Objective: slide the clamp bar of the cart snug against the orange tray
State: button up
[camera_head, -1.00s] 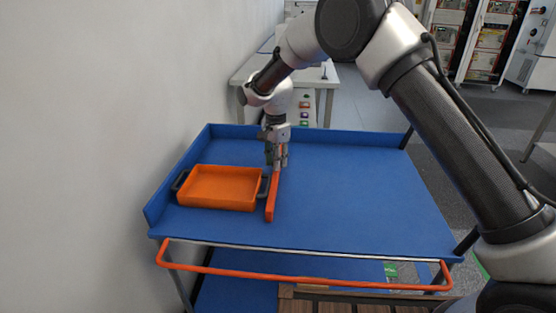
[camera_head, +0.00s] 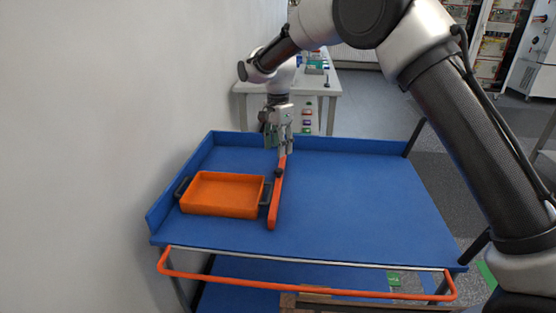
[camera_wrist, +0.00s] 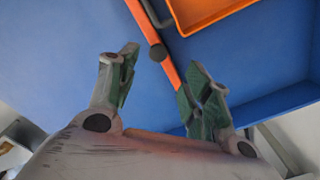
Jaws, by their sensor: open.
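The orange tray (camera_head: 225,194) lies flat on the cart's blue top, near its left side, with a dark handle (camera_head: 266,191) at its right end. The orange clamp bar (camera_head: 275,208) runs front to back just right of that handle; I cannot tell whether they touch. A dark knob (camera_head: 278,173) sits on the bar. My gripper (camera_head: 284,151) is open and empty above the far end of the bar. In the wrist view, my gripper (camera_wrist: 160,64) has its fingers spread, with the bar (camera_wrist: 143,20) and its knob (camera_wrist: 157,53) below; the right finger hides the bar's end.
The blue cart top (camera_head: 350,205) is clear right of the bar. It has raised edges at the left and back, and an orange push rail (camera_head: 310,283) in front. A wall (camera_head: 90,130) stands close on the left. A grey table (camera_head: 325,88) stands behind.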

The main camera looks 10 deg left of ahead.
jog(key=shift+r, duration=1.8)
jog(key=s+d+f+n, duration=0.3)
jog(key=s+d+n, duration=0.2)
jog(key=n, duration=0.2)
jog(key=s+d+r+n, duration=0.3)
jog(key=s+d+r, duration=0.2)
jog(key=d, duration=0.5)
jog(key=s+d+r+n, duration=0.2)
jog(key=s+d+r, duration=0.25)
jog(key=d, duration=0.45)
jog(key=s+d+r+m+t, duration=0.1)
jog(key=s+d+r+t, duration=0.1)
jog(key=s+d, duration=0.8)
jog(key=s+d+r+m+t, duration=0.2)
jog(key=s+d+r, duration=0.2)
jog(key=s+d, duration=0.6)
jog(key=shift+d+r, duration=0.4)
jog(key=shift+d, duration=0.2)
